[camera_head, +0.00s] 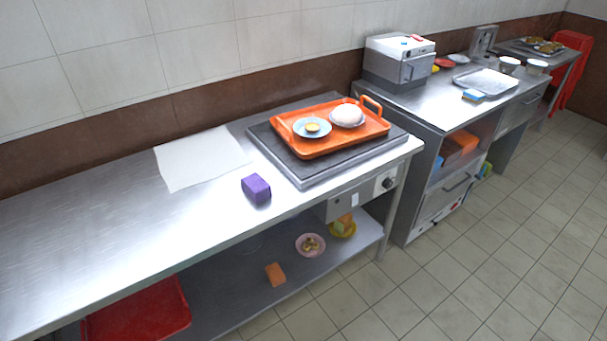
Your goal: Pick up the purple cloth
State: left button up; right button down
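The purple cloth (256,189) looks like a small folded block. It lies on the steel counter (110,236) near its front edge, left of the dark griddle plate (292,172) and just below a white sheet (203,158). It stands apart from both, with bare metal around it. Neither of my grippers shows in the head view.
An orange tray (328,147) with a plate and a white domed item sits on the griddle. A lower shelf (255,310) holds an orange block, bowls and a red tray (140,315). A second counter with a steel machine (398,62) stands right. The counter's left part is clear.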

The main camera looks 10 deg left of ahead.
aim_at(258, 191)
jog(key=u, duration=0.7)
